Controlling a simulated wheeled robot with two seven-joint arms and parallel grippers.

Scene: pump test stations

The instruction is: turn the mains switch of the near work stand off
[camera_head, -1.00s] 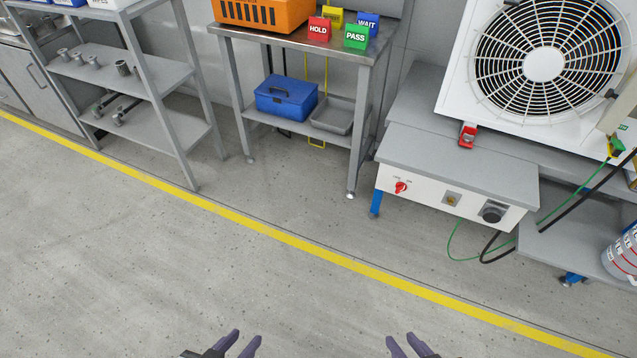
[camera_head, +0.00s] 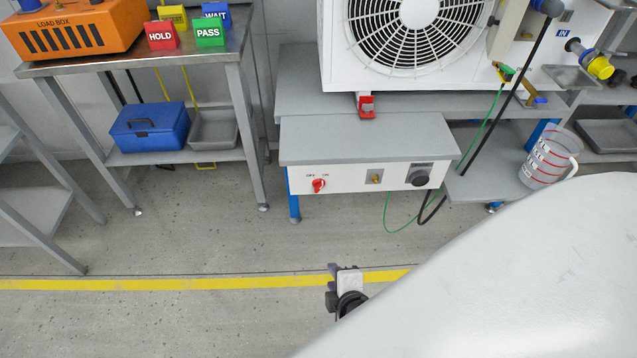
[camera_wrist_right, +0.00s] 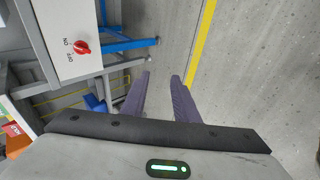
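The mains switch (camera_head: 319,185) is a red rotary knob on the white front panel (camera_head: 352,179) of the near work stand, between small OFF and ON labels. I cannot tell its exact setting. The switch also shows in the right wrist view (camera_wrist_right: 82,47), at the upper left. My right gripper (camera_head: 336,282) is below and in front of the panel, over the yellow floor line and apart from the switch. In the right wrist view its purple fingers (camera_wrist_right: 161,76) are spread with nothing between them. My left gripper is not in view.
The panel also carries a brass fitting (camera_head: 376,179) and a black knob (camera_head: 419,178). A green cable (camera_head: 400,228) hangs below. A steel table (camera_head: 240,75) stands left; a jug (camera_head: 548,160) stands right. The floor before the stand is clear. My white arm covers the lower right.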

